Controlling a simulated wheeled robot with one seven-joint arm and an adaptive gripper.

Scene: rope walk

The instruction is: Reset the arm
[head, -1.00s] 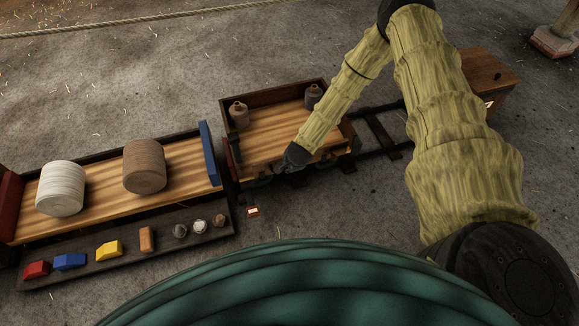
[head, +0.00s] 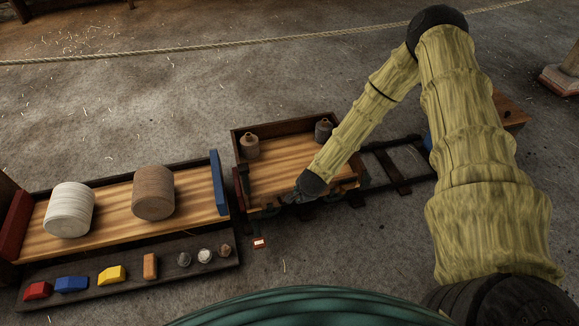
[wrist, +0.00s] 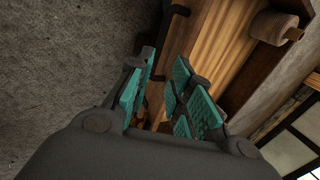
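My arm, in a straw-yellow ribbed sleeve, reaches down from the right in the head view. My gripper (head: 290,198) is at the near side of a small wooden wagon (head: 268,180), by its near edge. In the wrist view my gripper (wrist: 163,82) shows teal-padded fingers standing apart with a gap between them. I see nothing held in that gap. The wagon's plank bed fills the upper right of the wrist view. The fingertips are too small and dark in the head view to show detail.
A longer wagon with a white spool (head: 70,209) and a brown spool (head: 153,192) stands left. A dark tray (head: 130,279) before it holds coloured blocks and small knobs. A rope (head: 200,50) crosses behind.

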